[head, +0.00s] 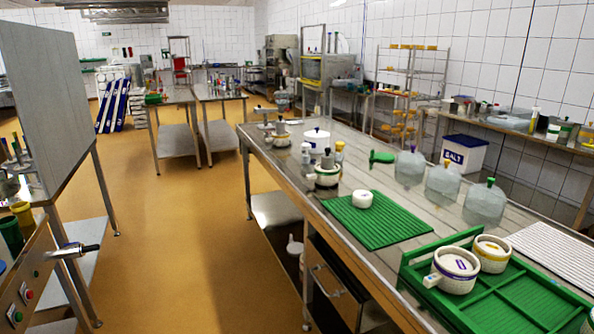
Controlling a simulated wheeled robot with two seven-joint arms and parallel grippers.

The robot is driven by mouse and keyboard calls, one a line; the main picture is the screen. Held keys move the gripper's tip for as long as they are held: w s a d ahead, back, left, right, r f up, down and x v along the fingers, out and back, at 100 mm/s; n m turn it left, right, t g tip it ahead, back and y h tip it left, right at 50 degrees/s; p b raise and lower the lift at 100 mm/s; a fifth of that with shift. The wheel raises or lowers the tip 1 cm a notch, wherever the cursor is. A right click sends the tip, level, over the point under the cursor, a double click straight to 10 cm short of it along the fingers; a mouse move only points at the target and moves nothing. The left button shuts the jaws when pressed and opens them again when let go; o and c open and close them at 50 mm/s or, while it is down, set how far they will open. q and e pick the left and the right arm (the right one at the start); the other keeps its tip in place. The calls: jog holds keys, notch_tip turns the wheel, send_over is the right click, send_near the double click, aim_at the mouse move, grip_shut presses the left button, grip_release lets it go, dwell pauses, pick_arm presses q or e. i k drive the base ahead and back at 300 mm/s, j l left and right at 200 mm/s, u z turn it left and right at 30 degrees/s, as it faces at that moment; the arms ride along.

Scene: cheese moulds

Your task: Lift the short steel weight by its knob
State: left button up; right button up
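Three grey, shiny, rounded pieces with coloured knobs stand in a row on the steel table. Smaller knobbed pieces stand at the table's far end (280,132), too small to make out. Neither of my grippers is in view.
A green ribbed mat (377,228) bears a small white round piece (365,199). A green divided tray (515,302) holds two white moulds, one purple-marked (455,272) and one yellow-marked (491,254). A white ribbed mat (555,250) lies to the right. A green-handled tool (382,157) lies near the left knobbed piece.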

aim_at(327, 160)
jog(key=i+z, duration=0.15)
jog(key=z, duration=0.15)
jog(key=i+j+z, duration=0.15)
jog(key=z, duration=0.15)
jog(key=i+j+z, duration=0.55)
jog(key=j+z, duration=0.2)
jog(key=j, duration=0.1)
